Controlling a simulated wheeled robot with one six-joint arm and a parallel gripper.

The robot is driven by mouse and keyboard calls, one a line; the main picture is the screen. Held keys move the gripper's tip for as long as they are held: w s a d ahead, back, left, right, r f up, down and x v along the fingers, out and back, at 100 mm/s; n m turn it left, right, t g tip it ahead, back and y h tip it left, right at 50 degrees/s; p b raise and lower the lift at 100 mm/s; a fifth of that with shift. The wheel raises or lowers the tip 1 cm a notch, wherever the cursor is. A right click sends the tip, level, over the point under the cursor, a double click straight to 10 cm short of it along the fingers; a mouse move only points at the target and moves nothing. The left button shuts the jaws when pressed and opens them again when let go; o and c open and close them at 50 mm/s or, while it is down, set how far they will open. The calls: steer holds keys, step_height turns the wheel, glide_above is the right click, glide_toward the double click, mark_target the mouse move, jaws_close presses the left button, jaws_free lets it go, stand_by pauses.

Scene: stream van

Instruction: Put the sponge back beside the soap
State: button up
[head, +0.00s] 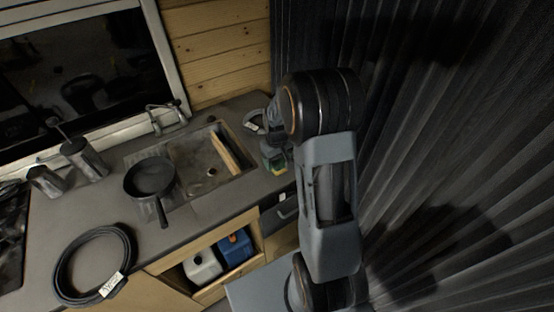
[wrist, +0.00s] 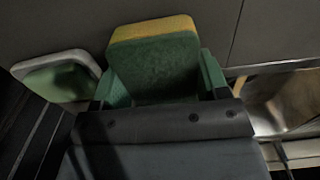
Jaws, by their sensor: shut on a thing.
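A sponge (wrist: 153,60), green with a yellow layer along its far edge, sits between the two fingers of my gripper (wrist: 160,82) in the wrist view. The fingers are shut on its sides. A green soap bar (wrist: 62,82) lies in a pale dish (wrist: 30,68) left of the sponge, with a small gap between them in the picture. In the head view the sponge (head: 275,163) shows as a small green and yellow patch right of the sink, partly hidden by my arm. I cannot tell whether the sponge touches the counter.
The sink (head: 200,165) is left of my gripper, with a wooden board (head: 226,153) in it. A pan (head: 152,178) stands at its left edge. A coiled hose (head: 62,270) lies on the counter (head: 110,205). A dark curtain (head: 440,120) hangs close on the right.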

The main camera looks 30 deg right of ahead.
steer(key=shift+f, duration=0.2)
steer(key=o, duration=0.8)
steer(key=shift+r, duration=0.1)
step_height(320, 180, up, 12)
steer(key=s+a+r+t, duration=0.1)
steer(key=s+a, duration=0.2)
steer(key=s, duration=0.2)
steer(key=s+a+r+t, duration=0.2)
steer(key=s+a, duration=0.1)
steer(key=s, duration=0.2)
steer(key=s+a+r+m+t, duration=0.1)
steer(key=s+a+r, duration=0.1)
steer(key=s, duration=0.4)
steer(key=shift+a+r+b, duration=0.2)
steer(key=shift+a+b, duration=0.15)
steer(key=shift+a, duration=0.35)
steer(key=shift+w, duration=0.1)
